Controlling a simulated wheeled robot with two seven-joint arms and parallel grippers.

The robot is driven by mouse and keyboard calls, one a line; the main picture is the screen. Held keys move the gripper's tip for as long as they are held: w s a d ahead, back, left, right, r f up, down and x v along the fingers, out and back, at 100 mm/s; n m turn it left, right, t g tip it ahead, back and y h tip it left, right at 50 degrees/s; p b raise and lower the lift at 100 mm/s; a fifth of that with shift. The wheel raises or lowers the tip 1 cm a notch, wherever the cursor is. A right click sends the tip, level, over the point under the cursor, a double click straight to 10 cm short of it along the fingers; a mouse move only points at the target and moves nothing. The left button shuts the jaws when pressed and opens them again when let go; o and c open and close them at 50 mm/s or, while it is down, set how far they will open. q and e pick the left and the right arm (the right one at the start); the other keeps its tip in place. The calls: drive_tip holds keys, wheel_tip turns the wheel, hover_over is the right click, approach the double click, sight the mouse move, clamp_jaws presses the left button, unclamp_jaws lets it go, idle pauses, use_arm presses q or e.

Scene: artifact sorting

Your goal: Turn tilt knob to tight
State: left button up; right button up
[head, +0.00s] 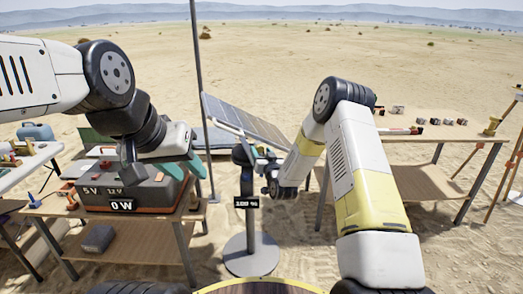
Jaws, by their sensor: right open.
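The solar panel (245,121) is tilted on a stand whose dark head (241,154) has blue parts. A small display (246,202) on the post reads what looks like 100 %. I cannot make out the tilt knob or its marks; the head is small and partly covered by my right gripper (268,178). That gripper is open, right beside the head's right side; contact cannot be told. My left gripper (182,164) is above the power box at the left, apart from the stand. Its fingers are not clear enough to judge.
The power box (128,193), marked 5 V and 12 V with a 0 W display, sits on a wooden table (180,213) at the left. Another table (430,152) with several small items stands at the right. Sand surrounds the round stand base (250,255).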

clamp_jaws()
drive_tip(key=shift+m, duration=0.3)
drive_tip(key=m, duration=0.3)
drive_tip(key=shift+m, duration=0.3)
drive_tip(key=m, duration=1.3)
drive_tip(key=shift+m, duration=0.3)
